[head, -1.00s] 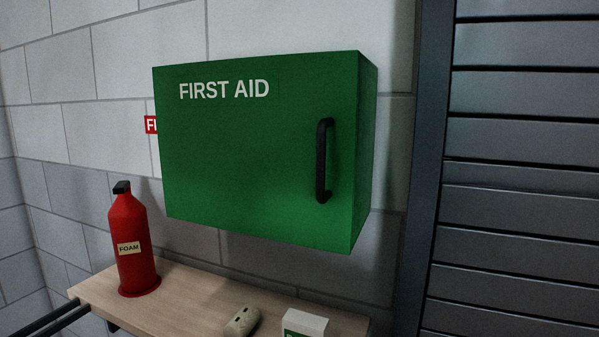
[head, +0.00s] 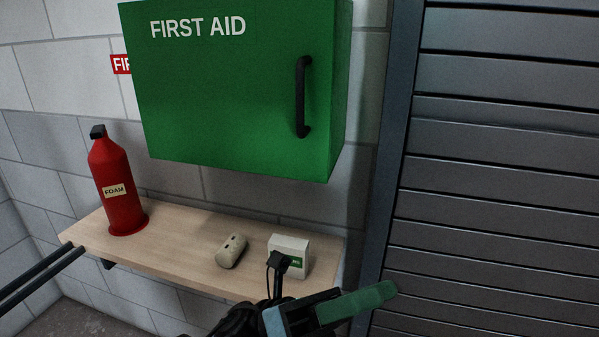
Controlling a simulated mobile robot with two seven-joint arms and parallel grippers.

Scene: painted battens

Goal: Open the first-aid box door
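The first-aid box (head: 225,100) is a green cabinet on the wall, cut off at its top edge. Its door appears shut, flush with the box. A black vertical bar handle (head: 303,97) is on the right side of the door. My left gripper (head: 350,305) is at the bottom edge of the head view, below the box and handle and apart from them. It shows a light blue part and a green part pointing right; its finger gap cannot be made out. Nothing is seen held in it. My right gripper is not in view.
A wooden shelf (head: 180,245) below the box holds a red foam extinguisher (head: 118,190), a beige object (head: 231,251) and a small white-and-green box (head: 290,250). A grey slatted shutter (head: 500,180) stands at the right. The space before the door is clear.

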